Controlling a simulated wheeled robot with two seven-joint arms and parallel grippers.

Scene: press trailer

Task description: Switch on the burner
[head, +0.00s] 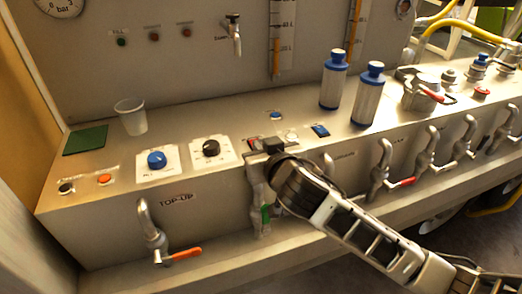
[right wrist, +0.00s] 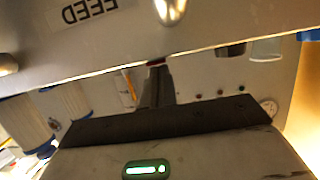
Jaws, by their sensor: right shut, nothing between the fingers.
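A small red switch (head: 253,142) sits on the sloping panel top, to the right of the black knob (head: 211,148); its label is too small to read, so I cannot tell if it is the burner's. My right gripper (head: 262,155) is shut and empty, right at the panel's front edge by this switch, hiding part of it. In the right wrist view the shut fingers (right wrist: 157,85) point at the panel edge, with a bit of red (right wrist: 156,62) at their tips. I cannot tell whether they touch it. My left gripper is not in view.
A blue knob (head: 157,159), a white button (head: 291,136) and a blue switch (head: 320,130) are close by. Two blue-capped cylinders (head: 334,80) stand behind to the right. A plastic cup (head: 131,117) stands at left. Taps with levers (head: 152,235) line the front face.

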